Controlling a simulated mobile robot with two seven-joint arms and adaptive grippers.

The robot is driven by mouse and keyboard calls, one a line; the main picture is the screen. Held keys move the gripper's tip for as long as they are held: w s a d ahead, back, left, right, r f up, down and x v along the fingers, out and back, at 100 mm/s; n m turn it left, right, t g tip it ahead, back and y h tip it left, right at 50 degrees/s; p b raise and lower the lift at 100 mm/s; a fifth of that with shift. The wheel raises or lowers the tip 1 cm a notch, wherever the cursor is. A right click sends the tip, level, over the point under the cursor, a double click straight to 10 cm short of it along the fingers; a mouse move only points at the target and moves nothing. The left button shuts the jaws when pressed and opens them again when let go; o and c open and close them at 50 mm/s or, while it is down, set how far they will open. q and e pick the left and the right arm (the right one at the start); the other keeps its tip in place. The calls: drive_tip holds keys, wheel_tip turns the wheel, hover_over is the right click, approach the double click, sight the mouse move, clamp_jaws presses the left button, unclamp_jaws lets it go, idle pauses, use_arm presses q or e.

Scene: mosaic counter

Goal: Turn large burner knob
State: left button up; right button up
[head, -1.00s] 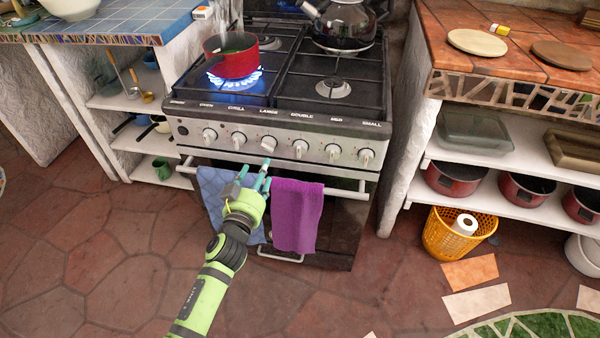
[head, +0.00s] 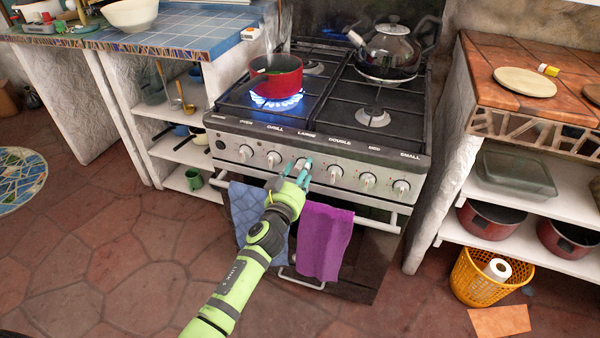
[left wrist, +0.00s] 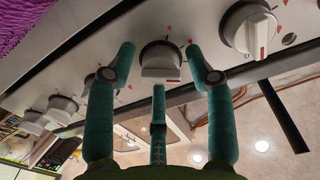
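The large burner knob (head: 299,164) is the third from the left on the stove's front panel, under the label LARGE. In the left wrist view the knob (left wrist: 160,56) is a round dial with a pale grip. My left gripper (head: 297,170) is at this knob. In the wrist view the fingers of the gripper (left wrist: 159,66) are spread, one on each side of the knob and a third one below it in the picture. Gaps show between the two side fingers and the knob. My right gripper is not in view.
A kettle (head: 392,48) stands on the right side. Neighbouring knobs (head: 335,173) are close by. A purple towel (head: 324,242) and a blue towel (head: 250,208) hang on the oven rail below.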

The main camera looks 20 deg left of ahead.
use_arm(q)
drive_tip(key=c, duration=0.7)
drive_tip(key=shift+m, duration=0.4)
drive_tip(key=m, duration=1.1)
drive_tip(key=shift+a+f, duration=0.1)
drive_tip(key=shift+a, duration=0.05)
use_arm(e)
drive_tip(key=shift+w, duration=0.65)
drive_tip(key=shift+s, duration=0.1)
use_arm(q)
drive_tip(key=o, duration=0.9)
drive_tip(key=shift+o, duration=1.4)
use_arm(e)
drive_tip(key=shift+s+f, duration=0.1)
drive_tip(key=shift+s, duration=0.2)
